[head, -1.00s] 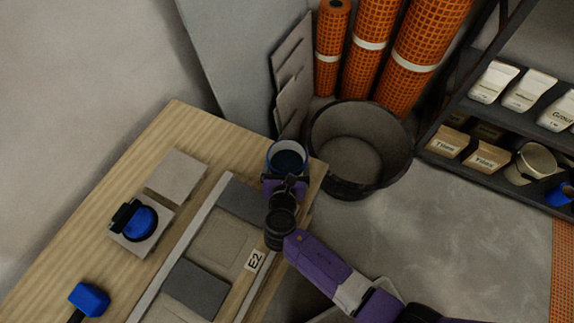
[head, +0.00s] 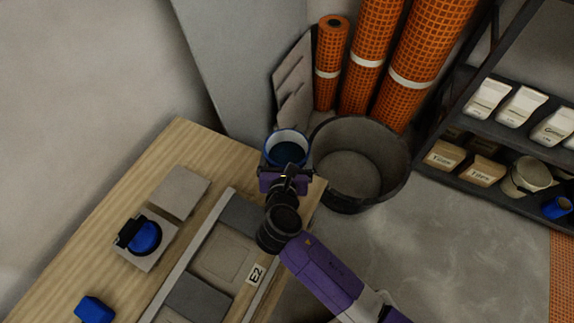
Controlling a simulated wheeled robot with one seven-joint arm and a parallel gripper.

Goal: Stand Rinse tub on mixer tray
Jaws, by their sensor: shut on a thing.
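A small round tub with a blue rim (head: 287,134), taken to be the Rinse tub, is upright at the far right corner of the table. Its inside is pale at the top and dark blue lower down. My gripper (head: 286,168) is shut on its near side; the fingertips are partly hidden by the wrist. The tub seems to be held above the table, but its underside is hidden. I cannot pick out the mixer tray for sure in this view.
The wooden table (head: 150,180) carries grey tiles, a blue-and-black suction cup (head: 140,236) and a blue-headed tool (head: 95,309). A large black bucket (head: 395,185) stands on the floor beside it. Orange mesh rolls (head: 328,65) and a shelf (head: 490,195) stand behind.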

